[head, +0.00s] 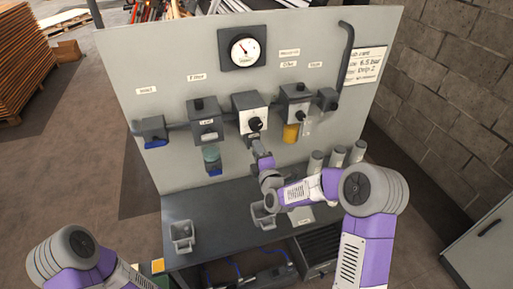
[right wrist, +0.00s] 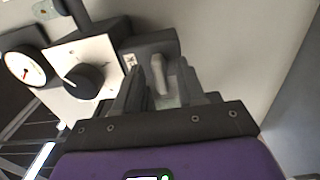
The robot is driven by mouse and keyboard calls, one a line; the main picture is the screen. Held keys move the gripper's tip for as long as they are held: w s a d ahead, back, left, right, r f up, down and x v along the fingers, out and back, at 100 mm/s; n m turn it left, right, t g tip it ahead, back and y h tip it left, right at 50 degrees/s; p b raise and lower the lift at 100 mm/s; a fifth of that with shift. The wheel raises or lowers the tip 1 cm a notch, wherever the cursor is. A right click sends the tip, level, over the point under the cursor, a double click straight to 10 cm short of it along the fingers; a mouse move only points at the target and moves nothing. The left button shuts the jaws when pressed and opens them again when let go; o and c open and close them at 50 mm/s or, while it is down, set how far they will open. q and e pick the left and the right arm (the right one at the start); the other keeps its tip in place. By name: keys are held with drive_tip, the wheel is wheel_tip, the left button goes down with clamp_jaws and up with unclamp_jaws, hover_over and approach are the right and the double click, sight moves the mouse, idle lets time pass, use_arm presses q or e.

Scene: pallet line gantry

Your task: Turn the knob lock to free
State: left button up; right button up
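The panel's white-faced unit carries a black round knob (head: 256,124), which also shows in the right wrist view (right wrist: 84,81). Beside it in the wrist view is a dark block (right wrist: 140,52) with a small white mark and a light grey lever (right wrist: 158,76), apparently the knob lock. My right gripper (right wrist: 166,84) is open, its two fingers on either side of the lever; whether they touch it cannot be told. In the head view my right gripper (head: 259,148) is just below the black knob and hides most of the lock. My left gripper is out of view.
The grey panel (head: 350,105) carries a round gauge (head: 243,51), a filter unit (head: 205,122), an amber bowl (head: 291,133) and pipes. A dark bench (head: 225,205) below holds a small grey bin (head: 182,235) and several grey cylinders at the right.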

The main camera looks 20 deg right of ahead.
drive_tip(key=shift+w, duration=0.7)
clamp_jaws()
